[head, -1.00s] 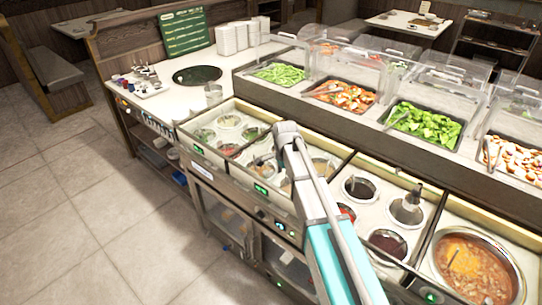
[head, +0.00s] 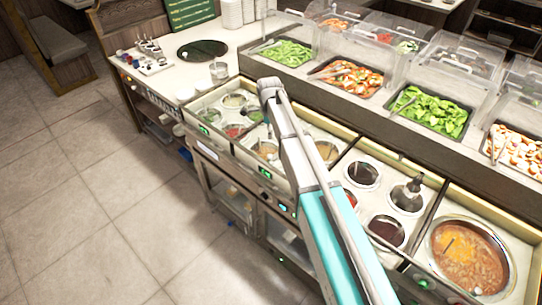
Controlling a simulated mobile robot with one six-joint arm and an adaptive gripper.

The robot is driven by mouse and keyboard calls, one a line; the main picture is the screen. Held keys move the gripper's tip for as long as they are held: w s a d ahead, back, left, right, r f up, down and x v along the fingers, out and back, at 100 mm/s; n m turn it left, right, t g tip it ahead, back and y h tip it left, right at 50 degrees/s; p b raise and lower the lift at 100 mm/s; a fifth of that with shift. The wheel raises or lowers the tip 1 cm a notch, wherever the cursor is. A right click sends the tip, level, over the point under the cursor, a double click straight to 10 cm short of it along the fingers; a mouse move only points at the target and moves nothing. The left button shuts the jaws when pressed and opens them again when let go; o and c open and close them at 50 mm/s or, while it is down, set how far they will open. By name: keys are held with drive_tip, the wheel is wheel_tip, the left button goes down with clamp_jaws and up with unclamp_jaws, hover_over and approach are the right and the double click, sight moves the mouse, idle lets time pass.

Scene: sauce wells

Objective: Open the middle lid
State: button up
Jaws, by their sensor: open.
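Clear domed lids stand over the food trays along the raised back shelf: one near the left (head: 326,12), one in the centre (head: 385,34) and others to the right (head: 455,62). I cannot tell for sure which lid is the middle one. The lower counter has open sauce wells, including green and red ones (head: 234,131) at left and dark ones (head: 362,173) right of centre. A grey metal cone-shaped piece with a dark handle (head: 407,194) covers one well. My arm reaches in from below over the wells; its gripper does not show and it hides part of the centre wells.
A large soup pot (head: 470,255) is at the right end. Trays of lettuce (head: 432,110) and tomatoes (head: 350,80) line the back. Tiled floor (head: 80,200) is clear at left.

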sight(270, 156)
drive_tip(key=shift+f, duration=0.15)
wheel_tip(270, 156, down, 14)
drive_tip(key=b, duration=1.3)
drive_tip(key=shift+r+b, duration=0.25)
drive_tip(key=shift+b, duration=0.05)
clamp_jaws()
idle(0.3)
